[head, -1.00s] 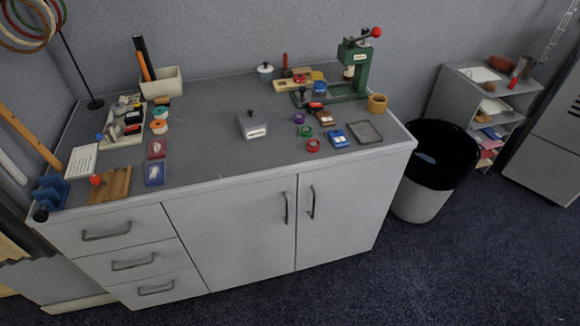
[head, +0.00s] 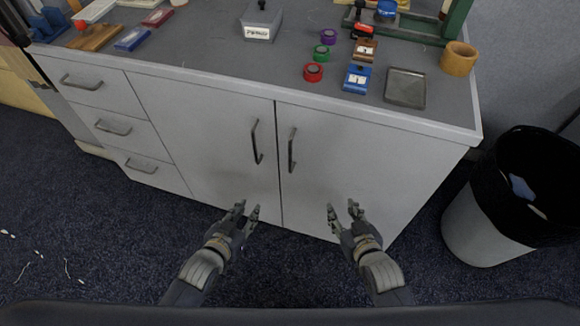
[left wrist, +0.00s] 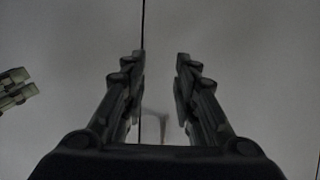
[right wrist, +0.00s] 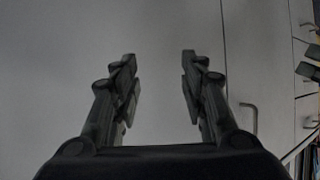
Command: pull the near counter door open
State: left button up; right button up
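The grey counter has two doors side by side. The left door (head: 205,135) has a dark upright bar handle (head: 256,142) near the middle seam, and the right door (head: 350,165) has a matching handle (head: 291,150). Both doors look closed. My left gripper (head: 247,207) is open and empty, low before the left door, below its handle. In the left wrist view its open fingers (left wrist: 161,62) show with the seam and a blurred handle (left wrist: 154,125) behind. My right gripper (head: 342,206) is open and empty before the right door's lower part; its fingers (right wrist: 159,62) stand apart.
Three drawers (head: 115,126) are left of the doors. The countertop (head: 200,50) holds tape rolls, a blue box (head: 357,79), a tray (head: 405,88) and other small items. A bin with a black liner (head: 480,215) stands at the right. The dark carpet (head: 110,230) before the counter is mostly clear.

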pick_arm(q)
jog(key=d+r+m+t+h+b, duration=0.1)
jog(key=d+r+t+h+b, duration=0.2)
jog(key=r, duration=0.5)
jog(key=d+r+t+h+b, duration=0.1)
jog(key=d+r+h+b, duration=0.1)
jog(key=d+r+b, duration=0.5)
jog(key=shift+w+d+r+b, duration=0.15)
jog(key=shift+w+d+r, duration=0.2)
jog(key=shift+w, duration=1.1)
jog(key=shift+w+d+r+b, duration=0.2)
jog(key=shift+w+d+r, duration=0.15)
jog(key=shift+w, duration=1.05)
jog(key=shift+w+d+r+b, duration=0.15)
jog(key=shift+w+d+r, duration=0.2)
jog(key=shift+w, duration=1.1)
pick_arm(e)
notch_tip(320, 180, up, 30)
jog(key=s+a+t+y, duration=0.1)
jog(key=s+t+y, duration=0.1)
jog(key=t, duration=1)
jog(key=shift+s+f+y, duration=0.2)
jog(key=shift+y, duration=0.7)
jog(key=shift+a, duration=0.1)
pick_arm(q)
grip_shut()
